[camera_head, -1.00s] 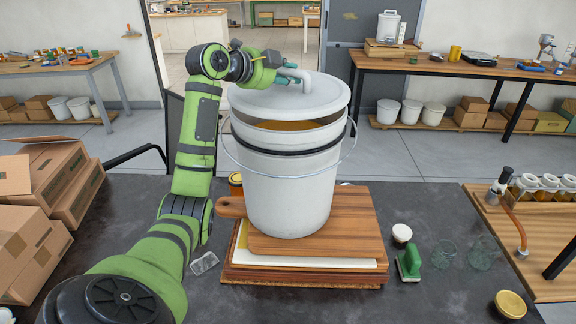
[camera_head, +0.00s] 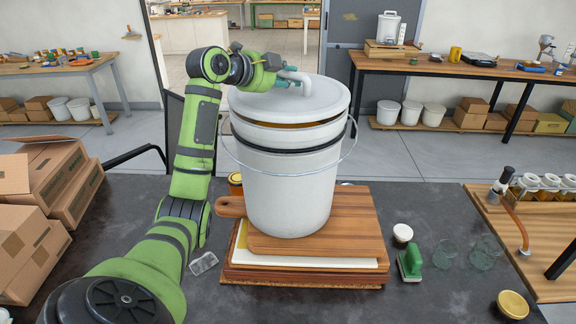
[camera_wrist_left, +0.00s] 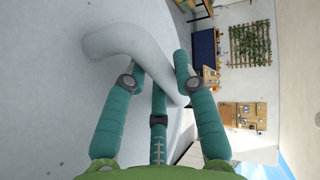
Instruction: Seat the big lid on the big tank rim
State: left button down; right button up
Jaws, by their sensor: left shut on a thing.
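The big tank (camera_head: 285,190) is a white bucket with a black band and wire handle, standing upright on a wooden board. The big lid (camera_head: 315,98) is a white disc with a bent grey handle (camera_head: 298,76), right over the tank's mouth. A thin strip of amber shows between the lid's front edge and the tank rim (camera_head: 310,135), so a small gap is there at the front; contact at the back is hidden. My left gripper (camera_head: 284,82) is shut on the lid handle; its teal fingers straddle the handle (camera_wrist_left: 120,42) in the left wrist view. My right gripper is out of view.
The cutting board (camera_head: 350,225) rests on a stack on the dark table. Cardboard boxes (camera_head: 45,180) stand at the left.

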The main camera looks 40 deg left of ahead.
aim_at(277, 94)
pick_arm(q)
jog(key=shift+f+b, duration=0.7)
jog(key=shift+f, duration=0.2)
dwell(2.1)
jog(key=c, duration=1.1)
grip_release()
jog(key=shift+c, duration=0.2)
jog(key=shift+s+r, duration=0.1)
jog(key=shift+s, duration=0.2)
jog(key=shift+s+r+b, duration=0.2)
jog(key=shift+s+b, duration=0.2)
jog(key=shift+s, duration=0.2)
jog(key=shift+s+r, duration=0.1)
jog(key=shift+s, duration=0.1)
jog(key=shift+s+r, duration=0.1)
jog(key=shift+s, duration=0.3)
jog(key=shift+s+r+b, duration=0.1)
jog(key=shift+s+b, duration=0.1)
jog(key=shift+b, duration=0.1)
jog(key=shift+o, duration=0.4)
jog(key=o, duration=0.5)
jog(key=shift+c, duration=0.2)
